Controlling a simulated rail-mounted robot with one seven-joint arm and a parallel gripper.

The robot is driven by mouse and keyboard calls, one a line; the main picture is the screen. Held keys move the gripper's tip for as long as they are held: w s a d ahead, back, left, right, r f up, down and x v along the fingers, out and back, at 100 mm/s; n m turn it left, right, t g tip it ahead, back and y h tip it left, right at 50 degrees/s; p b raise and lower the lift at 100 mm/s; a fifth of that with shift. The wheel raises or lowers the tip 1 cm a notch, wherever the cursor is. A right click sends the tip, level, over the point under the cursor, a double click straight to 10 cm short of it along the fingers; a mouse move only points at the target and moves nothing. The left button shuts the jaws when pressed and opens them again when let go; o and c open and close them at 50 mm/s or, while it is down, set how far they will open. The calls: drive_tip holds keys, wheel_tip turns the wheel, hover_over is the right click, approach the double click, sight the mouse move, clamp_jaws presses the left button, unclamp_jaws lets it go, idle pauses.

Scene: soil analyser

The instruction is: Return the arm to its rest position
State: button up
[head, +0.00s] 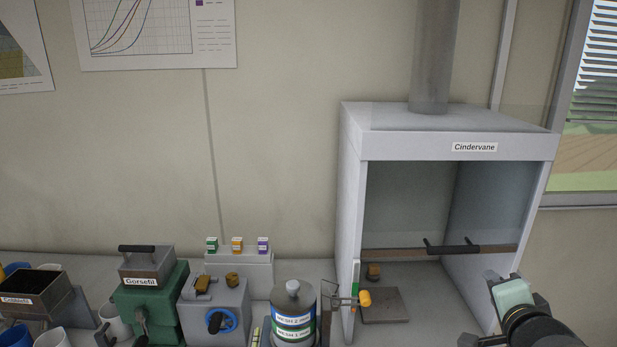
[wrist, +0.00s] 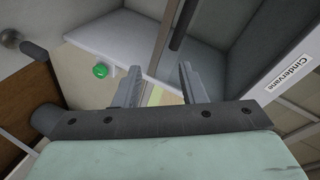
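My gripper (wrist: 158,80) is open in the wrist view. Its two grey fingers stand apart, and I see nothing held between them. In the head view my arm comes in at the lower right, with the pale green gripper body (head: 514,293) in front of the right side of the white Cindervane hood (head: 450,147). The hood's label also shows at the right of the wrist view. A green round button (wrist: 100,71) lies beyond the fingers, to their left. I cannot tell from the head view whether the fingers touch anything.
A flat plate (head: 385,305) lies inside. Left of the hood stand a steel canister (head: 294,305), a grey unit with a blue wheel (head: 221,320) and the green Gorsefil machine (head: 150,305).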

drive_tip(key=s+a+f+n+g+y, duration=0.2)
drive_tip(key=s+a+f+n+g, duration=0.4)
drive_tip(key=a+n, duration=0.2)
drive_tip(key=s+a+f+n+g+y, duration=0.2)
drive_tip(key=s+a+f+n+g, duration=0.4)
drive_tip(key=a, duration=0.6)
drive_tip(key=shift+s+a+f+n+g, duration=0.2)
drive_tip(key=shift+s+n+g, duration=0.3)
drive_tip(key=shift+n, duration=0.6)
